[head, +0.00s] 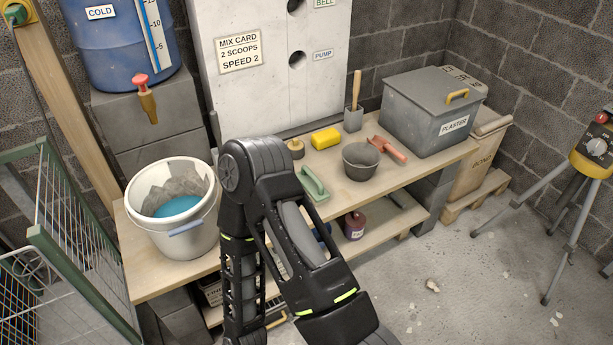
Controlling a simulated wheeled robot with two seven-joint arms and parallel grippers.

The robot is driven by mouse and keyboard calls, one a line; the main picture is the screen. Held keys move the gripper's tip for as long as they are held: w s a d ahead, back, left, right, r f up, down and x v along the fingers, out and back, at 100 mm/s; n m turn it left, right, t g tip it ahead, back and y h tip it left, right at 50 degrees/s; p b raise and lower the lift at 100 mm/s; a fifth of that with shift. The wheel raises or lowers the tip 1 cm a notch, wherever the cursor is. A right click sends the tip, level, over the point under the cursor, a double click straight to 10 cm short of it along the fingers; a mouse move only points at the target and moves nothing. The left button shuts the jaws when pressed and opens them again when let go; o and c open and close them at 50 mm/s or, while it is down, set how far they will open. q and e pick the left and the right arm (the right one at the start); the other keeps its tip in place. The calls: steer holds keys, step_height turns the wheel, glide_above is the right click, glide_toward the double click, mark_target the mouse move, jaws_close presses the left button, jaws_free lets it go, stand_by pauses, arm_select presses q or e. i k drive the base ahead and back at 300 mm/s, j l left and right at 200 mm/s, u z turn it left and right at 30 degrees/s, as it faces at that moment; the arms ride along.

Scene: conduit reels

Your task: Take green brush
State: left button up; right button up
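A small green tool with a raised handle (314,183), which looks like the green brush, lies on the wooden bench top near its front edge, at the middle of the head view. My black arm stands just left of it and in front of the bench, bent at a high elbow. The arm may hide part of the bench beside the green tool. One link of this arm runs down out of the bottom of the picture. Neither of my grippers is in view, so I see nothing held.
On the wooden bench (150,283) are a white bucket (172,243), yellow sponge (325,138), dark pot (361,165), red scoop (388,150) and grey plaster box (425,115). A green wire cage (85,255) stands left, a tripod (560,205) right. Open floor lies front right.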

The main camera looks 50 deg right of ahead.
mark_target(314, 188)
steer(key=z, duration=1.7)
steer(key=i+l, duration=0.15)
steer(key=l, duration=0.2)
steer(key=i+l+z, duration=0.1)
steer(key=l, duration=0.25)
steer(key=i+l, duration=0.2)
steer(key=l, duration=0.15)
steer(key=i+l, duration=0.2)
steer(key=l, duration=0.15)
steer(key=z, duration=0.05)
